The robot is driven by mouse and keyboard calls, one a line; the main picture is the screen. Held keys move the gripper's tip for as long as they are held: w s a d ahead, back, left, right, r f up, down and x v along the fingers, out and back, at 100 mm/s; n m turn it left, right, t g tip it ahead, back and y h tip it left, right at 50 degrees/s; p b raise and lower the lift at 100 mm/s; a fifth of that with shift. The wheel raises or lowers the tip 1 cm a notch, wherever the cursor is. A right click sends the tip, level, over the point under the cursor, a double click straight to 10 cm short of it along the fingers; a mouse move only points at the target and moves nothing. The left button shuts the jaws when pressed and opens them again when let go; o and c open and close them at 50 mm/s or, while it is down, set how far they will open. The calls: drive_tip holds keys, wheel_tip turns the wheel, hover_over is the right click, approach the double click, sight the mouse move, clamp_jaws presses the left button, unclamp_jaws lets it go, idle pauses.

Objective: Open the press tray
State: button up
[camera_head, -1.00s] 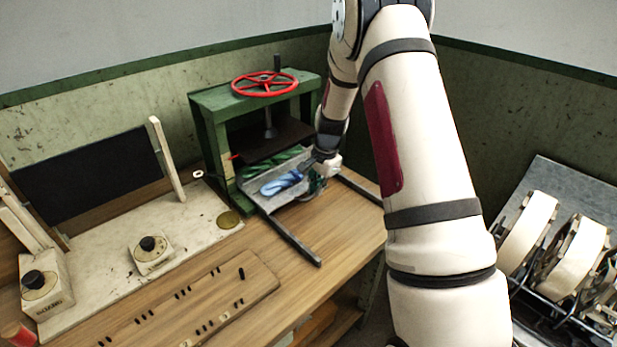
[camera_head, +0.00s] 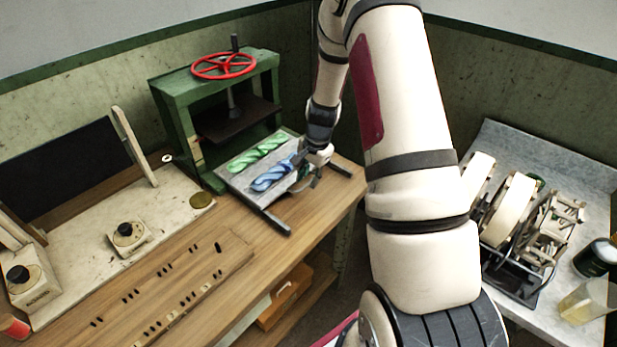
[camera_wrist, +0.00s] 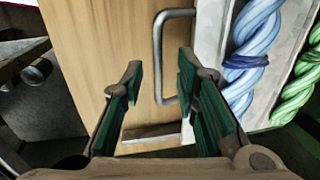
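The press tray (camera_head: 236,184) is a pale metal tray on dark rails, drawn well out from the green press (camera_head: 180,105). A green twisted skein (camera_head: 258,154) and a blue twisted skein (camera_head: 272,174) lie on it. In the wrist view, the tray (camera_wrist: 208,48) stands at the right with a grey bar handle (camera_wrist: 158,58) on its edge. My gripper (camera_wrist: 158,72) is open, with its fingers apart on either side of the handle's bar. In the head view, my gripper (camera_head: 303,166) is at the tray's right side and partly hides the handle.
The press has a red handwheel (camera_head: 224,66) and a dark plate (camera_head: 235,120) above the tray's inner end. A wooden board (camera_head: 190,285) and a dial box (camera_head: 128,238) lie to the left. White reels (camera_head: 508,208) stand on the bench at right.

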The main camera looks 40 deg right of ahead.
wheel_tip(320, 180, up, 11)
drive_tip(key=s, duration=0.2)
drive_tip(key=shift+d, duration=0.25)
drive_tip(key=shift+b, duration=0.35)
drive_tip(key=f+b, duration=0.1)
drive_tip(key=f, duration=0.3)
drive_tip(key=w+f+b, duration=0.1)
drive_tip(key=f+b, duration=0.1)
drive_tip(key=f, duration=0.1)
drive_tip(key=w+f+b, duration=0.1)
drive_tip(key=f+b, duration=0.1)
drive_tip(key=f, duration=0.2)
drive_tip(key=shift+w+d+f, duration=0.1)
drive_tip(key=shift+d+f, duration=0.1)
drive_tip(key=shift+f, duration=0.15)
clamp_jaws()
